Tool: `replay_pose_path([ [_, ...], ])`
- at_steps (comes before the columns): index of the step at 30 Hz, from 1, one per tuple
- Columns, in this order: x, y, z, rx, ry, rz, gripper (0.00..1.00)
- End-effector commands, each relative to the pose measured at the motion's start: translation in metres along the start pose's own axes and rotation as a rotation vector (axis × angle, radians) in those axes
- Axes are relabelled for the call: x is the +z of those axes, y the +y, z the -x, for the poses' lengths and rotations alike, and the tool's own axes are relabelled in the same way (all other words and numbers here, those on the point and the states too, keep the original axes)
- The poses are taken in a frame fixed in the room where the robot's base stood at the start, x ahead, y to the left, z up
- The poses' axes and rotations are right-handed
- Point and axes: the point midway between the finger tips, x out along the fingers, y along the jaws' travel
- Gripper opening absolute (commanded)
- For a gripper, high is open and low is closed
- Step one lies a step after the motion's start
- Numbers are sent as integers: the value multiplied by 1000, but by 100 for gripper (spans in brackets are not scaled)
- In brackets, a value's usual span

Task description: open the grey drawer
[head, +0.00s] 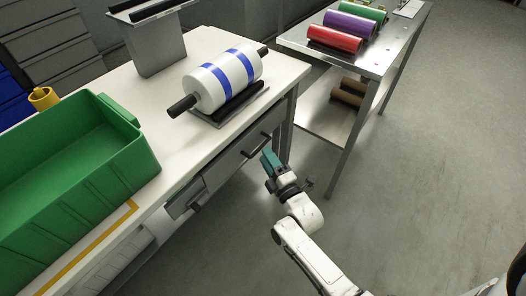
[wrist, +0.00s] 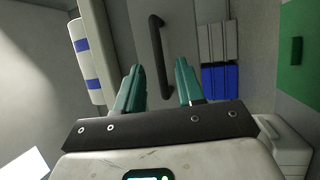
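The grey drawer (head: 231,162) sits under the white tabletop and looks shut, its front about flush with the frame. Its black bar handle (head: 256,145) is toward the right end of the front. In the wrist view the handle (wrist: 157,50) stands upright against the grey drawer front (wrist: 179,35). My gripper (head: 268,158) is just in front of the drawer, close to the handle. In the wrist view my gripper (wrist: 158,66) has its two teal fingers apart, with the handle lined up between them. Contact with the handle does not show.
A second dark handle (head: 194,206) is lower left. On the tabletop (head: 205,42) are a green bin (head: 130,165) and a white roll with blue stripes (head: 208,86). A metal table (head: 372,58) with coloured rolls stands at the right. The floor (head: 430,170) there is clear.

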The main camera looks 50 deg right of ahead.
Motion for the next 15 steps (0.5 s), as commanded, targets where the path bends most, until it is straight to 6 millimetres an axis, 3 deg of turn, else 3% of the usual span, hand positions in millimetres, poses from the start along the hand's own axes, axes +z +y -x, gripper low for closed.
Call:
replay_pose_path([
  [6, 0, 0, -26, 0, 0, -1, 38],
  [15, 0, 0, -32, -2, 0, -1, 38],
])
